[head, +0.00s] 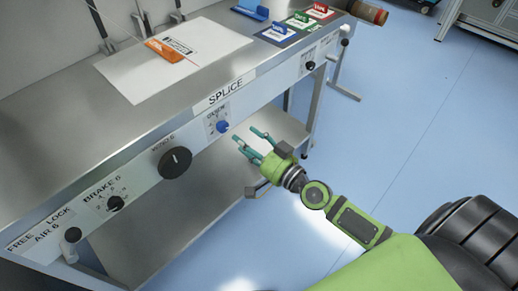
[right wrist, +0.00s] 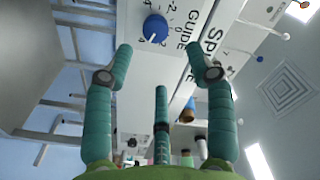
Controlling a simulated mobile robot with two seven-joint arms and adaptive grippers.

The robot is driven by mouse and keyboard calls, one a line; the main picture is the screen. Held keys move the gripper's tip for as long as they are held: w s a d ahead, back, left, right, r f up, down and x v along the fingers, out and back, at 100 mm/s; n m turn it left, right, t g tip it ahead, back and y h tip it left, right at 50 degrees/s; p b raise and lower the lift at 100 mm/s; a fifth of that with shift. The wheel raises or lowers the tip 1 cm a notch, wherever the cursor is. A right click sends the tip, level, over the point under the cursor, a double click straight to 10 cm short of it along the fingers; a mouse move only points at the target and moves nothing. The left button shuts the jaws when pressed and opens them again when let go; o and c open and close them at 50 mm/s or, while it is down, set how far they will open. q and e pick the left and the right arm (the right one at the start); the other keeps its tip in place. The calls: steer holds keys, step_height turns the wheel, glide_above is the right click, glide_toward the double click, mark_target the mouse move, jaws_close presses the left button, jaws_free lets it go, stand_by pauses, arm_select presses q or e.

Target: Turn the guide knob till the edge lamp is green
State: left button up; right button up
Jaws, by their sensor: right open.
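I cannot make out an edge lamp. My left gripper is not in view.
A large black knob (head: 176,162) and a brake knob (head: 115,203) are further left on the rail. A white sheet with an orange block (head: 172,50) lies on the bench top (head: 75,110). The blue floor at right is open.

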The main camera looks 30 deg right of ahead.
steer(key=v, duration=0.4)
stand_by(0.3)
steer(key=n, duration=0.8)
glide_toward(225, 127)
steer(key=w, duration=0.2)
steer(key=x, duration=0.7)
steer(key=shift+s+a+f+p, duration=0.1)
steer(key=shift+a+f+p, duration=0.05)
steer(key=shift+a+p, duration=0.2)
steer(key=shift+d, duration=0.1)
jaws_close()
